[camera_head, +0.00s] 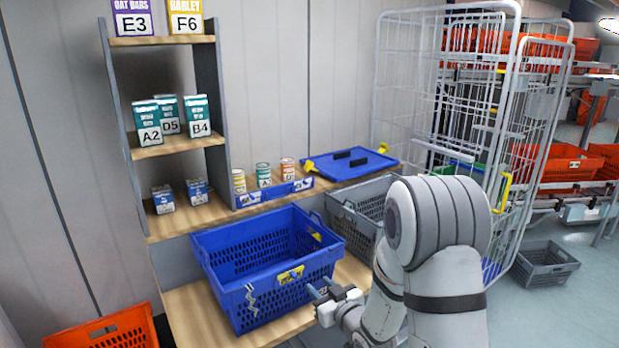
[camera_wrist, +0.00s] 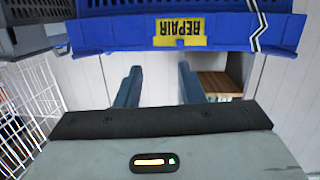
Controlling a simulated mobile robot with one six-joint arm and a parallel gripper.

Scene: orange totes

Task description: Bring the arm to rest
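My arm (camera_head: 440,235) reaches from the lower right in the camera_head view, bent, with my gripper (camera_head: 323,290) low in front of the blue crate (camera_head: 268,308). In the camera_wrist view the two fingers of my gripper (camera_wrist: 160,86) stand apart with nothing between them. The blue crate (camera_wrist: 285,32) appears upside down at the top of that view, with a yellow REPAIR label. In the camera_head view the crate looks empty and stands on the wooden bench. I cannot tell the exact gap between the fingers and the crate.
A grey crate (camera_head: 345,215) stands beside the blue one, behind my arm. A wooden shelf (camera_head: 180,147) at the left holds boxes and cans. A blue lid (camera_head: 350,163) lies at the back. A wire cage trolley (camera_head: 400,90) stands right; an orange tote (camera_head: 110,330) sits lower left.

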